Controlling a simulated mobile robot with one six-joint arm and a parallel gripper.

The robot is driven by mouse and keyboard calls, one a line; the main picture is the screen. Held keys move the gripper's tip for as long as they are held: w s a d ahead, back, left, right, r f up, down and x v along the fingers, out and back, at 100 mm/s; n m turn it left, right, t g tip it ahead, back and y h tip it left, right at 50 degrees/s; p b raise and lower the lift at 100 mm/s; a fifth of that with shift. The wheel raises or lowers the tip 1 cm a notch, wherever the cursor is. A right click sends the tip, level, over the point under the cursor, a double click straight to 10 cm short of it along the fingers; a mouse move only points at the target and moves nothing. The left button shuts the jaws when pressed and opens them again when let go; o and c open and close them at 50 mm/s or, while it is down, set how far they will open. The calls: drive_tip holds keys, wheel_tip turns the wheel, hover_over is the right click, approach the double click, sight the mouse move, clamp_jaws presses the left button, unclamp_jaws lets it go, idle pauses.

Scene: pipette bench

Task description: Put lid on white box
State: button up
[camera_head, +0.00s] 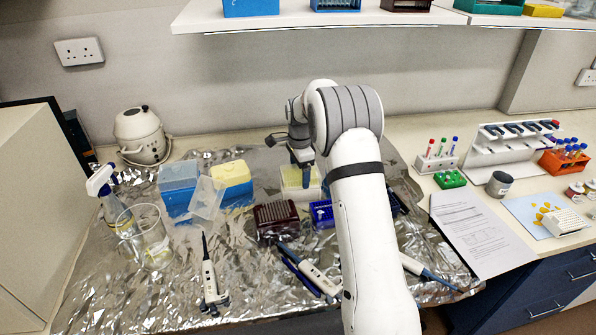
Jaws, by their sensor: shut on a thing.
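The white box (306,194) stands on the foil behind the dark red rack. A pale yellowish, see-through piece that looks like the lid (290,178) is at the box's top. My gripper (302,175) points down right over the box, shut on this lid, with a dark finger in front of it. I cannot tell whether the lid rests fully on the box or is just above it. My arm hides part of the area to the right.
A clear cover (208,198) leans against blue boxes (179,188), one with a yellow top (232,172). A dark red rack (276,218) and blue rack (322,214) stand in front. Pipettes (210,280) lie nearer. A glass beaker (153,238) stands left.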

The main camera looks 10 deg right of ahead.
drive_tip(key=o, duration=0.9)
drive_tip(key=shift+s+f, duration=0.2)
drive_tip(key=shift+f, duration=0.4)
drive_tip(key=shift+o, duration=1.3)
drive_tip(key=shift+w+f, duration=0.1)
drive_tip(key=shift+w, duration=0.25)
drive_tip(key=shift+s+r, duration=0.15)
drive_tip(key=shift+r, duration=0.15)
drive_tip(key=shift+r+b, duration=0.6)
drive_tip(key=shift+r, duration=3.25)
